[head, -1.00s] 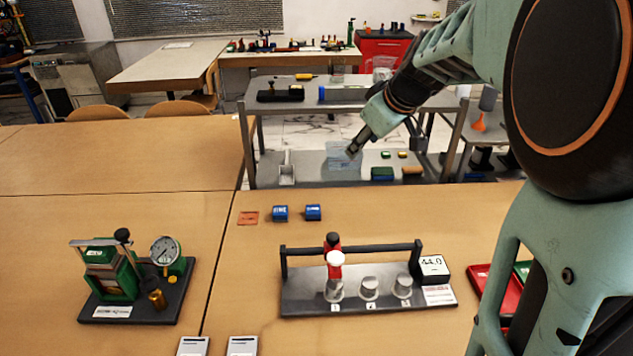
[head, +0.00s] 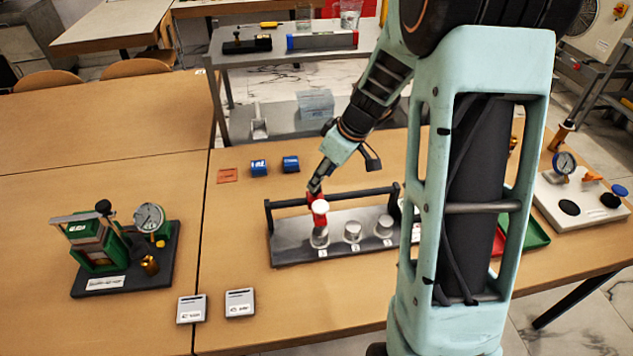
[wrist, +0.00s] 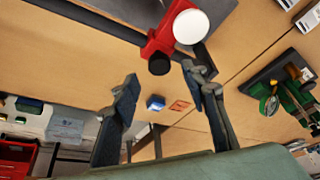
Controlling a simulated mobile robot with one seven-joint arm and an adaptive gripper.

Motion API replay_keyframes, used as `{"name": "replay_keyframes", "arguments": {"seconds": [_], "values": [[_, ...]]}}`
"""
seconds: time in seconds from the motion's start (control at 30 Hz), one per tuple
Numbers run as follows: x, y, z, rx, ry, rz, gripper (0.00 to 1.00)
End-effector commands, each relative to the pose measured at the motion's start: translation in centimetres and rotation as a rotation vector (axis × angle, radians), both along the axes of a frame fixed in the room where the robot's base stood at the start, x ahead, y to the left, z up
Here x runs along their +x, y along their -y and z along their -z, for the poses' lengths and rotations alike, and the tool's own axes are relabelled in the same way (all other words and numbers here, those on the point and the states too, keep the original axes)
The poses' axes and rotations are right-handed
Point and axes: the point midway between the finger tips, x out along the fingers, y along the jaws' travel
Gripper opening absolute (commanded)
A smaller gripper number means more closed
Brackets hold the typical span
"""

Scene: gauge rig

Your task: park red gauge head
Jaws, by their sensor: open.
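The red gauge head (head: 319,220) with a white round face sits on the dark rail (head: 362,193) of the rig, over the leftmost metal post (head: 319,239). In the wrist view, the red gauge head (wrist: 160,40) with its white disc and black knob lies just beyond the fingertips, nearer the right finger. My gripper (head: 314,187) is just above and behind the gauge head in the head view. Its fingers stand apart with nothing between them in the wrist view (wrist: 160,88). Whether a finger touches the head cannot be told.
Two more metal posts (head: 352,232) stand to the right on the rig's base (head: 290,250). A green press with a dial (head: 110,250) stands left. Blue blocks (head: 290,164) lie behind; two grey cards (head: 239,303) lie in front.

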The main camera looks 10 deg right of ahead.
Motion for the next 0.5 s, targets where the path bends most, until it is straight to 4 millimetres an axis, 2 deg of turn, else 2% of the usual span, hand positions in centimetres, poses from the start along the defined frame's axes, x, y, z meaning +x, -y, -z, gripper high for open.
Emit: {"name": "replay_keyframes", "arguments": {"seconds": [0.03, 0.2, 0.5], "values": [[0.2, -0.3, 0.9, 0.000, -0.003, -0.001, 0.41], [0.8, -0.8, 2.8, 0.000, -0.001, -0.001, 0.41], [1.2, -1.1, 3.8, -0.002, 0.002, 0.000, 0.41]]}}
